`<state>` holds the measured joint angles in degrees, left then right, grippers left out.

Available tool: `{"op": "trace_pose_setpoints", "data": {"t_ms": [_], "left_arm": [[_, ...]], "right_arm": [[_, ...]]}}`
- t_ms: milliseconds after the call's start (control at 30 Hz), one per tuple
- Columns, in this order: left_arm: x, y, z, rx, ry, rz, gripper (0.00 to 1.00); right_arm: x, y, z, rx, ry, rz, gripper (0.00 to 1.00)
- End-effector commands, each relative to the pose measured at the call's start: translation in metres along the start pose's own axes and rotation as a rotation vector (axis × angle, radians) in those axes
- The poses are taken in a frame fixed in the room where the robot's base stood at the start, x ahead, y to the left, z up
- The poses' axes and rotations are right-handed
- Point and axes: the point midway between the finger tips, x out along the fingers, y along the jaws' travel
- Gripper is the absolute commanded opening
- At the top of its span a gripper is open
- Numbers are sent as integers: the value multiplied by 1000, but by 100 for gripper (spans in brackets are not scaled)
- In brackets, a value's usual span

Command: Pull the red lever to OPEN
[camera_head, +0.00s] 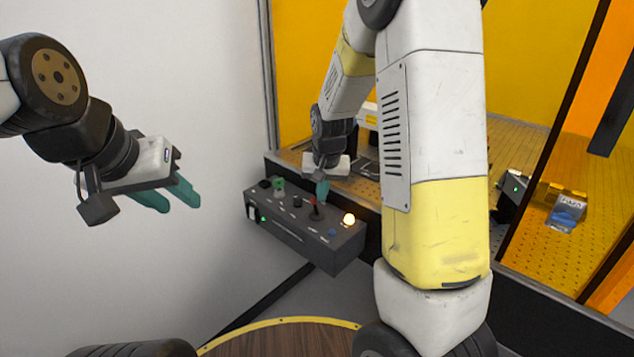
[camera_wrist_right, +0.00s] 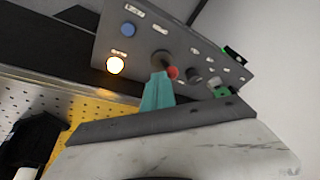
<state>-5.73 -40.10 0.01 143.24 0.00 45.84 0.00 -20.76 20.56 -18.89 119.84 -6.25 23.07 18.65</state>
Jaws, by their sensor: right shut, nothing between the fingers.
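The red lever (camera_head: 315,207) stands up from the top of a dark grey control box (camera_head: 304,240). Its red knob also shows in the right wrist view (camera_wrist_right: 172,73), with its round base beside it. My right gripper (camera_head: 323,190) is over the box, its teal fingers shut and empty. In the right wrist view the fingertips (camera_wrist_right: 158,84) are right at the lever, close beside the red knob; I cannot tell whether they touch it. My left gripper (camera_head: 178,197) hangs at the left, away from the box, its teal fingers a little apart.
The box carries a lit lamp (camera_head: 348,219), a blue button (camera_head: 332,232), a dark knob (camera_head: 297,201) and a green control (camera_head: 279,185). Behind it are a perforated bench and yellow panels. A round wooden top (camera_head: 285,340) is in front. A white wall stands left.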

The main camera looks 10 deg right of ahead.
Motion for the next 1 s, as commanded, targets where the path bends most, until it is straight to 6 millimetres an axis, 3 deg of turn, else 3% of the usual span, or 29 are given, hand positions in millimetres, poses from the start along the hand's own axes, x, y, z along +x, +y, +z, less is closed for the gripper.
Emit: {"op": "trace_pose_setpoints", "data": {"t_ms": [1000], "left_arm": [[0, 0, 0, 0, 0, 0, 37]], "right_arm": [[-16, -3, -3, 0, 0, 0, 0]]}}
